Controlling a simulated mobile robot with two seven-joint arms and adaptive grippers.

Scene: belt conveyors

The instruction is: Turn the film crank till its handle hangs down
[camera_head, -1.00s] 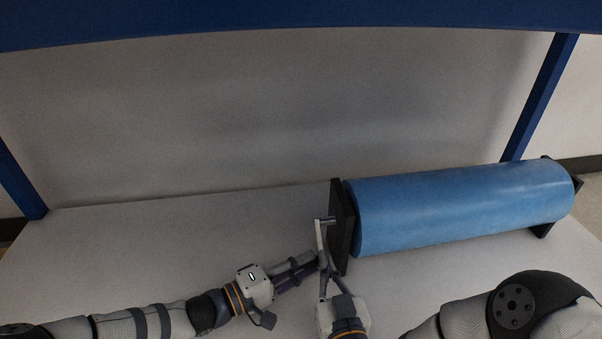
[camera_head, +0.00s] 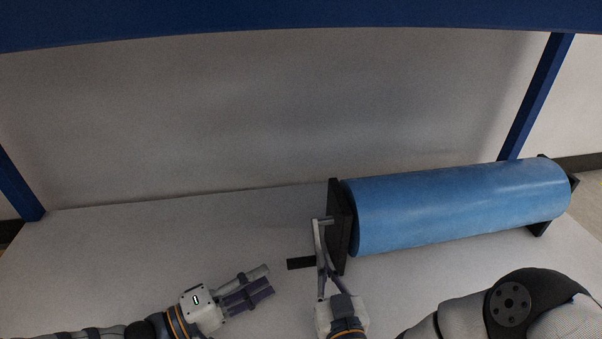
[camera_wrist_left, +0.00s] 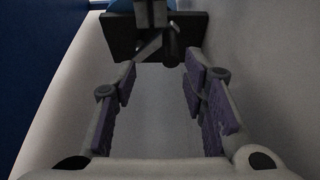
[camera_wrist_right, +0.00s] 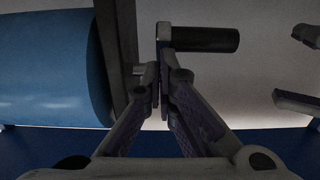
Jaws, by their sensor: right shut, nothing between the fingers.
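The blue film roll (camera_head: 460,207) lies between black end plates (camera_head: 338,222). Its grey crank arm (camera_head: 318,238) is on the left end and slants toward me in the head view. The black handle (camera_head: 300,263) sticks out leftward from its near end; it also shows in the right wrist view (camera_wrist_right: 208,39). My right gripper (camera_head: 323,272) is shut and empty, its tips close against the crank arm; contact is unclear. My left gripper (camera_head: 268,279) is open and empty, apart from the handle on its left. The left wrist view shows the handle (camera_wrist_left: 172,48) beyond the spread fingers.
The grey table top (camera_head: 130,240) is clear to the left. Blue frame posts (camera_head: 535,97) and a blue top beam (camera_head: 300,14) border the pale back panel (camera_head: 270,110). My right arm covers the near right corner.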

